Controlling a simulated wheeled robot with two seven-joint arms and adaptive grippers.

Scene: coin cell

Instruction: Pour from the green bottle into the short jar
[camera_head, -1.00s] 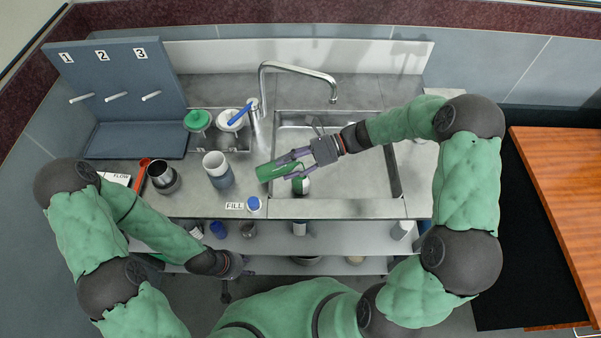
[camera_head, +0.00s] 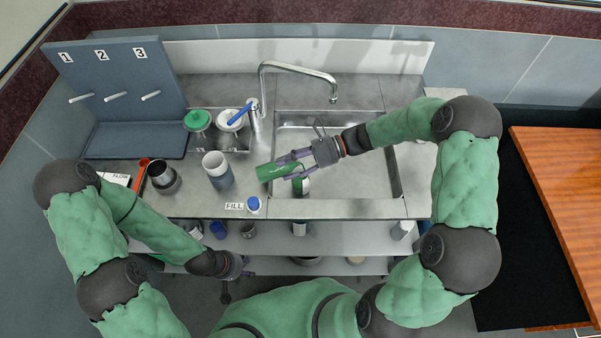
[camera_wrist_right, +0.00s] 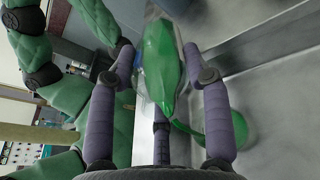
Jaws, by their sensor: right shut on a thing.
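My right gripper (camera_head: 283,168) is shut on the green bottle (camera_head: 266,173), which lies tilted well over above the counter near the sink's left edge. The bottle (camera_wrist_right: 162,62) also shows between the fingers in the right wrist view. A green rounded shape (camera_wrist_right: 228,130) shows beside the right finger in the wrist view.
The faucet (camera_head: 300,67) arches over the sink (camera_head: 385,180).

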